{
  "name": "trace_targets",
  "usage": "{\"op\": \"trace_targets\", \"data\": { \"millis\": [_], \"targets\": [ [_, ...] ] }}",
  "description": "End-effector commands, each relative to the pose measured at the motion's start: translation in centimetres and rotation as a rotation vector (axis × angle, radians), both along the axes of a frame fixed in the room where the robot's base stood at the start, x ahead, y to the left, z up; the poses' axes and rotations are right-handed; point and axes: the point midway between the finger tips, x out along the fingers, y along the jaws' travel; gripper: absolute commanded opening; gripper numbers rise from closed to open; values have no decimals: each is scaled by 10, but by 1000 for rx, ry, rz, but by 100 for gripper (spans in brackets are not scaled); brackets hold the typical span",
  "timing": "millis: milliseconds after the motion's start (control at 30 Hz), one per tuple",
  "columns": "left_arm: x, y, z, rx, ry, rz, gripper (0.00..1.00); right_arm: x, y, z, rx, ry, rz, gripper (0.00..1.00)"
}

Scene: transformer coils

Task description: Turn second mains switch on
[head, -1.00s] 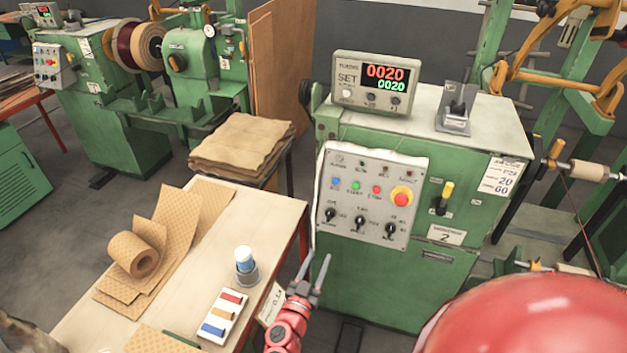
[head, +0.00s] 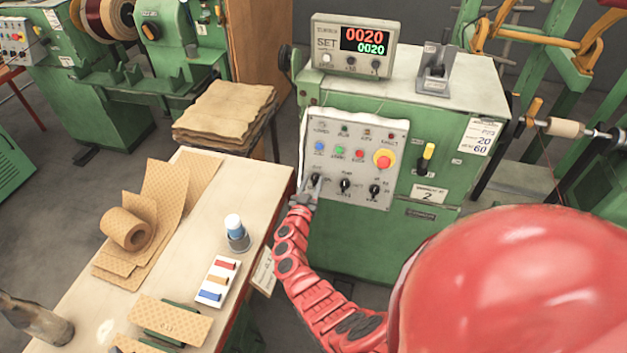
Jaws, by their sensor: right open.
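The mains switch (head: 426,157), a yellow-tipped black lever on a dark plate, is on the front of the green machine (head: 360,240) with the "2" label. The lever stands nearly upright, leaning slightly right. My right gripper (head: 309,183) is open at the lower left corner of the grey control panel (head: 400,140). My left gripper is out of view.
The panel has several buttons and a red emergency stop (head: 383,159) on yellow. A display box (head: 352,46) stands on the machine.

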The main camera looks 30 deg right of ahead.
Motion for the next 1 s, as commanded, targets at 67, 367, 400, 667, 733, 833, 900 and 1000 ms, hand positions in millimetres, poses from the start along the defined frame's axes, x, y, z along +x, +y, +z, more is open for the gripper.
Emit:
{"op": "trace_targets", "data": {
  "millis": [67,367,400,667,733,833,900,1000],
  "targets": [
    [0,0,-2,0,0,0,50,3,-5,-2,-1,3,-1,44],
    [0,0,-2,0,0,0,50,7,-9,-1,2,3,0,44],
    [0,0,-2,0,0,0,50,7,-9,-1,2,3,0,44],
    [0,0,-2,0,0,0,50,7,-9,-1,2,3,0,4],
    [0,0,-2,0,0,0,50,6,-9,-2,2,3,0,0],
    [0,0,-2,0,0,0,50,6,-9,-2,2,3,0,0],
    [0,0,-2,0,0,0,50,6,-9,-3,3,5,0,0],
    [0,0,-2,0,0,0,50,6,-9,-3,4,5,0,0]
  ]
}}
